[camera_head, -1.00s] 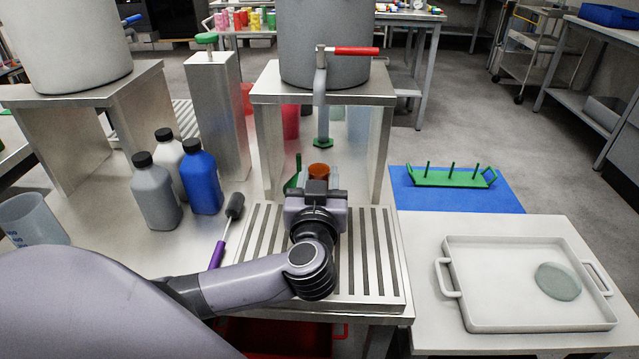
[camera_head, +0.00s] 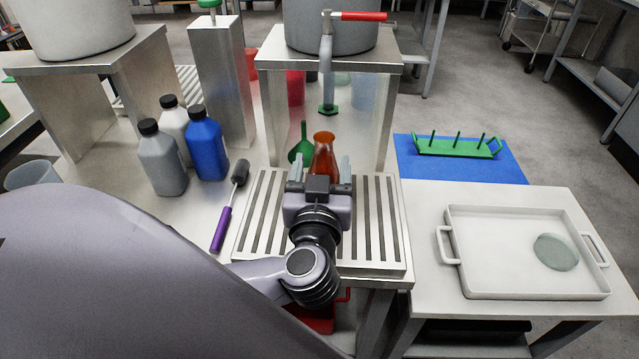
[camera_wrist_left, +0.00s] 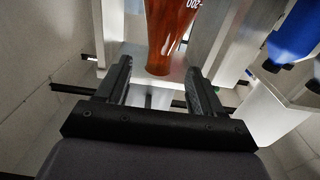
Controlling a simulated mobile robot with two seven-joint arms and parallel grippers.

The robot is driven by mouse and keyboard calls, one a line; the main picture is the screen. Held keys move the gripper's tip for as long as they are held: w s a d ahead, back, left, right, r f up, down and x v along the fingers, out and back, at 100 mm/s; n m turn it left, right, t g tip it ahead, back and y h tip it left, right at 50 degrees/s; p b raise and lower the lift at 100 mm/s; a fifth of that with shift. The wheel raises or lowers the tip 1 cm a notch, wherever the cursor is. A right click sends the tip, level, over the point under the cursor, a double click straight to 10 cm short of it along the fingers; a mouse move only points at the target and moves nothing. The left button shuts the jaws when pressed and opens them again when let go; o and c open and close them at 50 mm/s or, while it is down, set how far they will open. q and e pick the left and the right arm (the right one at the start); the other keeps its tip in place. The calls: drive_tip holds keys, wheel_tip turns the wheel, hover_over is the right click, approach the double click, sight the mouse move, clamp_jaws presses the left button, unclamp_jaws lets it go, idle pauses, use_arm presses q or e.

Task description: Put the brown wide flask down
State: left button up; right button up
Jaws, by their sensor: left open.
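The brown flask (camera_head: 325,152) stands upright under the tap, at the far part of the slatted metal rack. It also shows in the left wrist view (camera_wrist_left: 168,35), just beyond the fingertips. My left gripper (camera_head: 319,170) is open on the near side of the flask, its two fingers apart and empty. In the left wrist view the fingers (camera_wrist_left: 158,85) have a clear gap between them. The flask's lower part is partly hidden by the gripper in the head view. My right gripper is not in view.
The tap (camera_head: 327,80) hangs above and beyond the flask. A green funnel (camera_head: 302,145) is close to its left. Grey, white and blue bottles (camera_head: 207,145) and a purple-handled tool (camera_head: 222,228) are left of the slatted rack (camera_head: 375,225). A tray (camera_head: 490,280) stands right.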

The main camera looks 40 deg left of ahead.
use_arm(q)
drive_tip(key=v, duration=0.6)
drive_tip(key=shift+p, duration=0.3)
